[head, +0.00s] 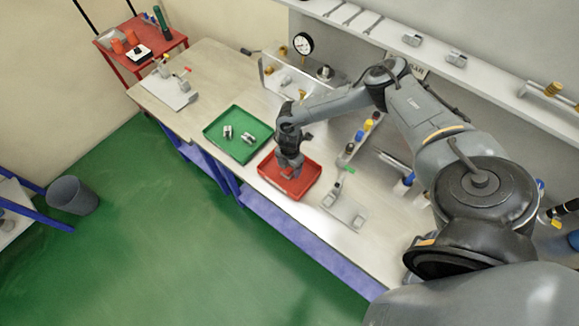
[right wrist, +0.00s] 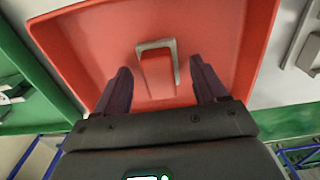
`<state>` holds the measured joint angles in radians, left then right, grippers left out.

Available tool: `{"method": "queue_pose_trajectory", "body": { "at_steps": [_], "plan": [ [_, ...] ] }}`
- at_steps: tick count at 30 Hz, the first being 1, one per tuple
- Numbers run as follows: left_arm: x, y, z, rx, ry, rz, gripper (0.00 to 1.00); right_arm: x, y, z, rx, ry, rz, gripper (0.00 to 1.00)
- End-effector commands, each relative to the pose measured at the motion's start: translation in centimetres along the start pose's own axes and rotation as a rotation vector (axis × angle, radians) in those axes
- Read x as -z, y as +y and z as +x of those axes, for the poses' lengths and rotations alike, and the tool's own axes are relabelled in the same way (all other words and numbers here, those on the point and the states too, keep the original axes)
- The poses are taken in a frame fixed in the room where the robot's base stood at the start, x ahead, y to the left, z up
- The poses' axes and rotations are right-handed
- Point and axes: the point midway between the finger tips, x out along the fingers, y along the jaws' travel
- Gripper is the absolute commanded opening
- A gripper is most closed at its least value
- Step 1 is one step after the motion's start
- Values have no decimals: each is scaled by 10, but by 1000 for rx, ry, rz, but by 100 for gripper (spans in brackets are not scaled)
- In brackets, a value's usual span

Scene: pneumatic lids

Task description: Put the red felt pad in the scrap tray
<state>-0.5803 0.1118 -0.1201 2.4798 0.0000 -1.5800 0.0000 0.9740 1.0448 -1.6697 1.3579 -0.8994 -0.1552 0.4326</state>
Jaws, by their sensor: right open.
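The red tray (head: 269,175) lies on the bench, under my right gripper (head: 290,168). In the right wrist view the tray floor (right wrist: 90,40) fills most of the picture. There my right gripper (right wrist: 160,72) is open, its two dark fingers spread apart. Between and beyond the fingertips is a small red piece (right wrist: 158,75) with a grey edge bent around its top and one side; it looks like the red felt pad, but its red blends with the tray. I cannot tell its height above the tray floor. No finger visibly touches it. My left gripper is not in view.
A green tray (head: 216,142) with small metal parts stands left of the red tray. A grey plate with fittings (head: 346,212) lies to its right. A rack of coloured-top items (head: 358,137) and a gauge panel (head: 290,82) stand behind. The front bench edge is close.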

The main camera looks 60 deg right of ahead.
Motion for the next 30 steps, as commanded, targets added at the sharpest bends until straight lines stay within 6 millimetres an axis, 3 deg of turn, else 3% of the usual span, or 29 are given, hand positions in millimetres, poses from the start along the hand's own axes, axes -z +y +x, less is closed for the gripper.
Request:
{"method": "queue_pose_trajectory", "body": {
  "at_steps": [5,18,23,26,29,30],
  "plan": [
    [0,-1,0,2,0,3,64,0,1,-20,-2,2,2,71],
    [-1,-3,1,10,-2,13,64,0,0,-96,-2,0,0,71],
    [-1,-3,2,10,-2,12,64,1,0,-112,-2,2,-3,71],
    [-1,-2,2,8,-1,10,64,14,1,-113,-13,11,-25,71],
    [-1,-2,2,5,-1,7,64,46,3,-104,-47,37,-81,71],
    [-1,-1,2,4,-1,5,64,67,4,-99,-70,56,-113,71]
  ]
}}
